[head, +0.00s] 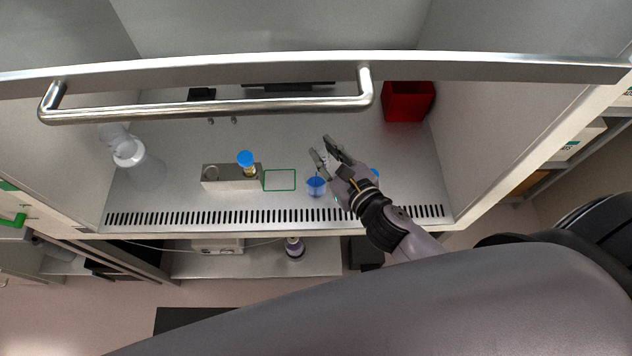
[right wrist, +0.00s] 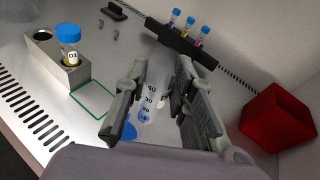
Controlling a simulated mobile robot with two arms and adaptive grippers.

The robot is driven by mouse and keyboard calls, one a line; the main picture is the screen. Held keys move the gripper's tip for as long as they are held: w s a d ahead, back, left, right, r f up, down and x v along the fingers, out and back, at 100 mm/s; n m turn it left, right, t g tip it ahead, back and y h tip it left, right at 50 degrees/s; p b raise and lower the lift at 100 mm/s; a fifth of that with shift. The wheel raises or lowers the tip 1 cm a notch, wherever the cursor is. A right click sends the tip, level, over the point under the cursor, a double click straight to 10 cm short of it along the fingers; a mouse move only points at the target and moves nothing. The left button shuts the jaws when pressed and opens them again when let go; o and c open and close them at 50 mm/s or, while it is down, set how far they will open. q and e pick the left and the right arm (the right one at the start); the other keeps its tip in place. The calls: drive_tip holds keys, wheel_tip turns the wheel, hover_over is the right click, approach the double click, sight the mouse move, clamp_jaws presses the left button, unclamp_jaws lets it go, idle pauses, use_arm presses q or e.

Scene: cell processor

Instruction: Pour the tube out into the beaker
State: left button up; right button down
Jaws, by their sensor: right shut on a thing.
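My right gripper (head: 320,158) reaches into the cabinet and is shut on a clear graduated tube, which shows between the fingers (right wrist: 155,98) in the right wrist view. The tube (right wrist: 150,92) has marks 40, 30 and 20, with a bluish tint at its near end. A small round blue thing (head: 316,187) stands by the gripper in the head view; I cannot tell whether it is the beaker or a cap. Blue (right wrist: 130,128) also shows beside the left finger in the wrist view. My left gripper is not in view.
A metal rack (head: 222,184) holds a blue-capped tube (head: 246,160) beside a green square outline (head: 280,180). A red bin (head: 408,101) is at the back right. A dark rack (right wrist: 182,42) holds small tubes. The cabinet's bar handle (head: 210,108) crosses above; a slotted vent edges the front.

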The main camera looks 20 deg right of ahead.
drive_tip(key=shift+m, duration=0.3)
drive_tip(key=shift+a, duration=0.1)
drive_tip(key=shift+r, duration=0.1)
drive_tip(key=shift+r, duration=2.45)
